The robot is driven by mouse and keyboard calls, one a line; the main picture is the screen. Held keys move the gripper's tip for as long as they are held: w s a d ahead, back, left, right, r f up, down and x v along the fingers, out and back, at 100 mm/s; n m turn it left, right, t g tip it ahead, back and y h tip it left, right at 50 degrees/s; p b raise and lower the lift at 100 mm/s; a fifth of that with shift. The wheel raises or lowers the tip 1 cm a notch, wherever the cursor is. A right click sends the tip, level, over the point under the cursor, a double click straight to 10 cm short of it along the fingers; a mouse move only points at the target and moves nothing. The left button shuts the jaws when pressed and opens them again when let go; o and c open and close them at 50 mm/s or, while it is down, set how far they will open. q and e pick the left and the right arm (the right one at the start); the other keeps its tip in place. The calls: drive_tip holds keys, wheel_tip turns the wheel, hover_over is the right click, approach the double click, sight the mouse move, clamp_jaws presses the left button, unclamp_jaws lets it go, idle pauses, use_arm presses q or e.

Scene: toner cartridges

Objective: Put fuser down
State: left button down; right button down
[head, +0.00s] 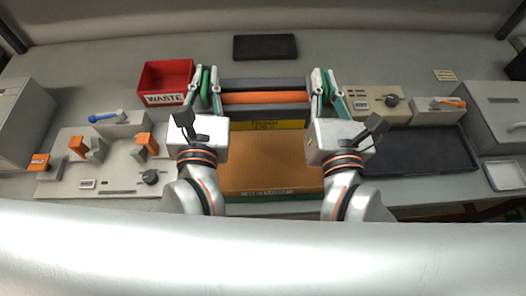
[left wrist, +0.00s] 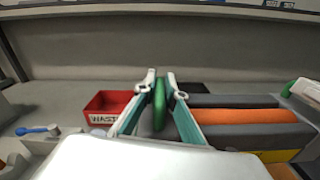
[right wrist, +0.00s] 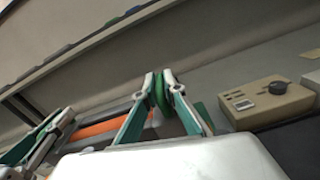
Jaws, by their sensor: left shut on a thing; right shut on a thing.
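The fuser (head: 264,97) is a dark grey unit with an orange roller and a yellow label on its front. It spans between my two grippers in the head view, and its roller shows in the left wrist view (left wrist: 245,117) and in the right wrist view (right wrist: 98,128). My left gripper (head: 205,85) is shut on the green handle (left wrist: 159,104) at its left end. My right gripper (head: 324,85) is shut on the green handle (right wrist: 161,95) at its right end. I cannot tell whether the fuser touches the surface under it.
An orange-brown mat (head: 268,170) lies in front of the fuser. A red WASTE bin (head: 165,76) stands left, a black pad (head: 265,46) behind. A beige control box (head: 372,103) and a dark tray (head: 425,150) are at right. A panel with orange levers (head: 110,165) is at left.

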use_arm(q)
drive_tip(key=shift+a+f, duration=0.1)
drive_tip(key=shift+f, duration=0.1)
use_arm(e)
drive_tip(key=shift+w+d, duration=0.1)
drive_tip(key=shift+d, duration=0.15)
